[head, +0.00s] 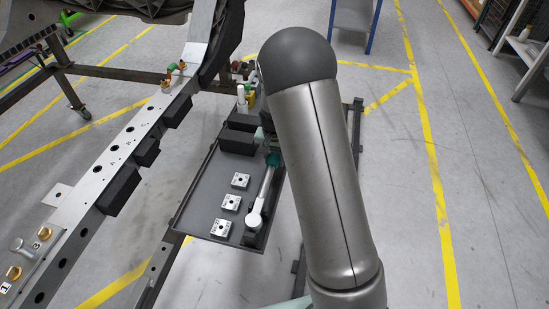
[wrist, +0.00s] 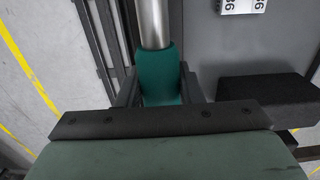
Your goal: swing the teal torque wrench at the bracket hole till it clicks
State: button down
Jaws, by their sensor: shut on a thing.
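The torque wrench (head: 265,190) lies along the right side of a dark tray, its round silver head (head: 254,221) toward the near end at a black holder. Its teal handle (head: 273,159) is at the far end, partly behind my arm. In the wrist view the teal handle (wrist: 160,72) stands between the dark fingers of my gripper (wrist: 160,92), with the silver shaft running up out of view. My gripper is shut on the handle. The silver chassis rail (head: 130,135) at left has several holes with small letters; I cannot tell which is the bracket hole.
The tray (head: 192,222) also holds several small silver labelled blocks (head: 231,202) and black blocks (head: 237,141). Black blocks (head: 118,190) hang on the rail's side. Gold bolts (head: 14,272) sit at the rail's near end. My arm covers the tray's right side. Floor at right is clear.

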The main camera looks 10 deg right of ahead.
jog(key=shift+r+p, duration=2.2)
jog(key=shift+r, duration=1.15)
